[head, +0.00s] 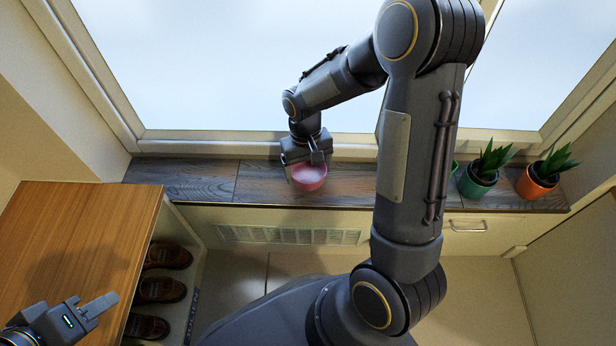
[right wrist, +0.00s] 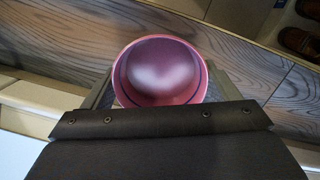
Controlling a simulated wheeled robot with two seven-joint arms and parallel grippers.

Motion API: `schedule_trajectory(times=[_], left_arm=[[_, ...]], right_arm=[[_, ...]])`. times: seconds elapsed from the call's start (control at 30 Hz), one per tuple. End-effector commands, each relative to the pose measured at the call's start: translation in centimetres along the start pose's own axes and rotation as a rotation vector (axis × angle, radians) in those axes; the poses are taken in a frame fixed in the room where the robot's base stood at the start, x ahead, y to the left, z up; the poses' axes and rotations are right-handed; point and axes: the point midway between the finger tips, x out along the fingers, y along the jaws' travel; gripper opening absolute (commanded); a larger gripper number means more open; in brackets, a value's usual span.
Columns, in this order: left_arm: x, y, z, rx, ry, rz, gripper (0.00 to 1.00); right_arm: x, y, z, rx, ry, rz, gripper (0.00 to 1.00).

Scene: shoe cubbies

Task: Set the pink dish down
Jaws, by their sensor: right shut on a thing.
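The pink dish (head: 309,183) is a small round bowl at the dark wooden window sill (head: 205,180). My right gripper (head: 305,166) reaches down from above and is shut on the dish. In the right wrist view the dish (right wrist: 160,72) sits between the two fingers, with its pale inside facing the camera. I cannot tell whether its base touches the sill. My left gripper (head: 88,310) is at the lower left, over the wooden cabinet top, away from the dish. How far its fingers are apart is unclear.
Potted plants stand at the sill's right, one in a green pot (head: 478,183) and one in an orange pot (head: 535,182). The sill left of the dish is clear. The wooden shoe cabinet (head: 75,235) holds several brown shoes (head: 163,290). A window is behind the sill.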

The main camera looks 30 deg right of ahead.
Motion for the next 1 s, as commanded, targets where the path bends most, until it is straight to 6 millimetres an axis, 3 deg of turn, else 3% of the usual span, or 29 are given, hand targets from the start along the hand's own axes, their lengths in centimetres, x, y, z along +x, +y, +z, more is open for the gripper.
schedule_trajectory(times=[0.03, 0.13, 0.53, 0.57, 0.67, 1.0], left_arm=[[0.7, -0.3, 0.4, 0.0, 0.0, 0.0, 0.36], [1.2, -0.5, 0.6, 0.0, 0.0, 0.0, 0.36], [1.3, -0.6, 0.6, 0.0, 0.0, 0.0, 0.36], [1.2, -0.6, 0.6, 0.0, 0.0, 0.0, 0.36], [1.2, -0.5, 0.6, 0.0, 0.0, 0.0, 0.36], [0.8, -0.3, 0.4, 0.0, 0.0, 0.0, 0.36]], right_arm=[[1.5, -0.1, 0.0, -0.001, -0.005, 0.001, 0.55], [2.7, -0.1, -0.1, -0.002, -0.004, 0.0, 0.55], [3.2, -0.1, -0.2, -0.002, -0.002, 0.0, 0.55], [3.1, -0.1, -0.2, -0.002, -0.002, 0.0, 0.84], [3.1, -0.1, -0.2, -0.002, -0.002, 0.0, 0.97], [2.2, -0.1, -0.1, -0.001, -0.001, 0.0, 1.0]])
